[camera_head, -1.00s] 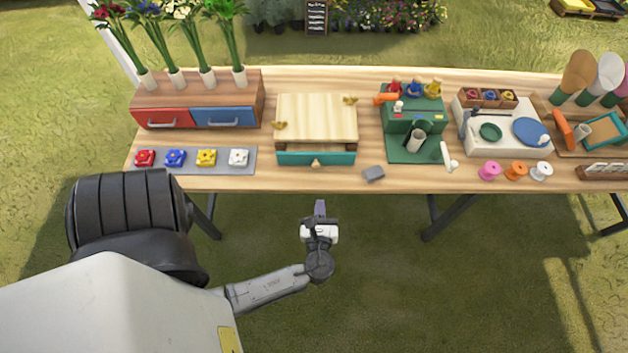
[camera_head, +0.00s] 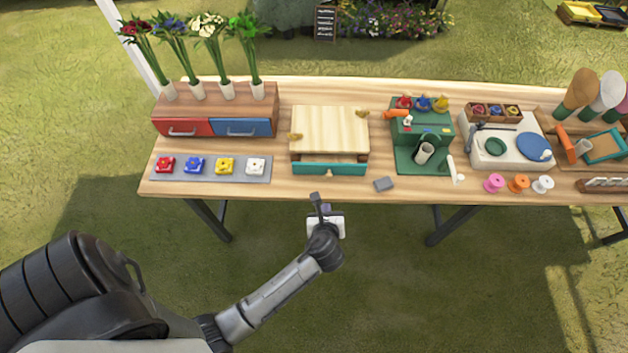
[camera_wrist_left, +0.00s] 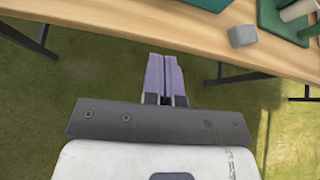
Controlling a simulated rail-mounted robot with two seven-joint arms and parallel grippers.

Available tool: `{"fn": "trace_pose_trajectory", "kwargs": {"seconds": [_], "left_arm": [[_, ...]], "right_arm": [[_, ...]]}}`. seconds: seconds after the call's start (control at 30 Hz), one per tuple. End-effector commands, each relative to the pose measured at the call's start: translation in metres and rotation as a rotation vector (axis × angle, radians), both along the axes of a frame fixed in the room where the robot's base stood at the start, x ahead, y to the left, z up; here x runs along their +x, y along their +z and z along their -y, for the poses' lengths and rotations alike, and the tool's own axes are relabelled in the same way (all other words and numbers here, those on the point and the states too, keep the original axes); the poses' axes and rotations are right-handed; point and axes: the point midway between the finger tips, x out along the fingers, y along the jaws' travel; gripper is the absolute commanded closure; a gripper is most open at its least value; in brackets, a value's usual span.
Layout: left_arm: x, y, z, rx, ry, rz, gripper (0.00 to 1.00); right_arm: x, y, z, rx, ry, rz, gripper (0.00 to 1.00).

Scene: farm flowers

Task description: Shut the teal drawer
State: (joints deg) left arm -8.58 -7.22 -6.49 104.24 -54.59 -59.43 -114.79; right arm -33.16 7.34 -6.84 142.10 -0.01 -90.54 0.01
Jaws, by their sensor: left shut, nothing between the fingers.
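The teal drawer (camera_head: 345,169) sits at the front of a pale wooden box (camera_head: 329,127) on the table. Its front stands out a little from the box, with a dark gap behind it, and a small light knob (camera_head: 329,174) is at its middle. My left gripper (camera_head: 317,199) is at the table's front edge, just in front of the drawer and slightly left of its middle, apart from it. In the left wrist view its purple fingers (camera_wrist_left: 166,76) are shut together and empty. My right gripper is not in view.
A grey block (camera_head: 384,184) lies right of the drawer; it also shows in the left wrist view (camera_wrist_left: 242,36). A grey mat (camera_head: 210,180) with coloured pieces lies to the left. A green stand (camera_head: 409,158) is to the right. The table edge is clear before the drawer.

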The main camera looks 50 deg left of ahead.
Motion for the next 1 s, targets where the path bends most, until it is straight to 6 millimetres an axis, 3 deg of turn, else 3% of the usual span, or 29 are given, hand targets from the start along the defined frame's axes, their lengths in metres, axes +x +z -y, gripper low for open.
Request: {"fn": "trace_pose_trajectory", "kwargs": {"seconds": [0.33, 0.83, 1.0], "left_arm": [[0.009, -0.008, -0.008, 0.079, -0.07, -0.069, 1.0], [0.065, -0.056, -0.059, 0.077, -0.069, -0.067, 1.0], [0.08, -0.054, -0.074, 0.076, -0.068, -0.065, 1.0]], "right_arm": [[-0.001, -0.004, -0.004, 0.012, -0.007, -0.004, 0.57], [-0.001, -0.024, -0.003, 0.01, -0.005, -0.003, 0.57], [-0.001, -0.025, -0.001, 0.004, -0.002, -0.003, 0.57]]}}
